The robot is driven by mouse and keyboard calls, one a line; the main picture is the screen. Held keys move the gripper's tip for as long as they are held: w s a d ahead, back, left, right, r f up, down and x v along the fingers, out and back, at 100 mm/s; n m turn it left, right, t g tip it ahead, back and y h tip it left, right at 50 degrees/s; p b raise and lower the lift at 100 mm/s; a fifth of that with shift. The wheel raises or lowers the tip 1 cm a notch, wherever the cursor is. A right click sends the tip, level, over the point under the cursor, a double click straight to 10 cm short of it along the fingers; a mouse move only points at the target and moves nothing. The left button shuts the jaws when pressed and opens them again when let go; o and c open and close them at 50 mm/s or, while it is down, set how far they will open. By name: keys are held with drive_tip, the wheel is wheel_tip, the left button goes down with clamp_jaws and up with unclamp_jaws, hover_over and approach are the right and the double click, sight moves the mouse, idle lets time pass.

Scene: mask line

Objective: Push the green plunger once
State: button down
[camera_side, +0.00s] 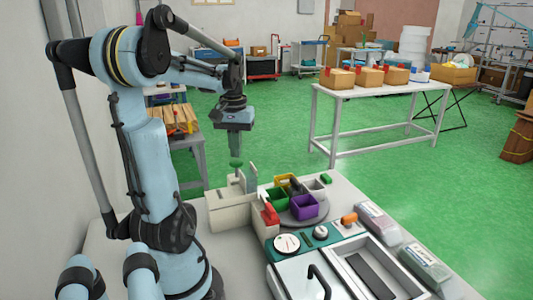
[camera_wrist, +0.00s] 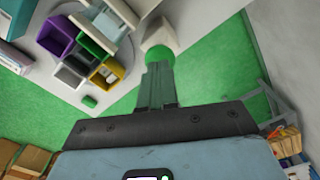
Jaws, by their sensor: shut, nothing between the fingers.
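The green plunger (camera_side: 236,163) is a round knob on a thin stem above a beige housing (camera_side: 228,207). In the wrist view the green plunger (camera_wrist: 159,54) shows just beyond my fingertips, with the pale housing (camera_wrist: 160,34) behind it. My gripper (camera_side: 235,155) points down, shut and empty, directly over the knob. In the wrist view my gripper (camera_wrist: 158,68) overlaps the knob's near edge. I cannot tell whether the tips touch it or sit slightly above. Part of the knob is hidden by the fingers.
A round turntable (camera_side: 309,221) beside the housing carries purple (camera_side: 304,208), green (camera_side: 276,200), yellow (camera_side: 286,179) and grey (camera_side: 314,186) bins. A red piece (camera_side: 270,213) stands close to the housing. A teal panel with dials (camera_side: 287,243) lies in front. Open green floor is behind.

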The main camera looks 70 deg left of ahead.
sight(236, 161)
drive_tip(key=shift+f, duration=1.9)
drive_tip(key=shift+r, duration=2.05)
drive_tip(key=shift+r, duration=2.5)
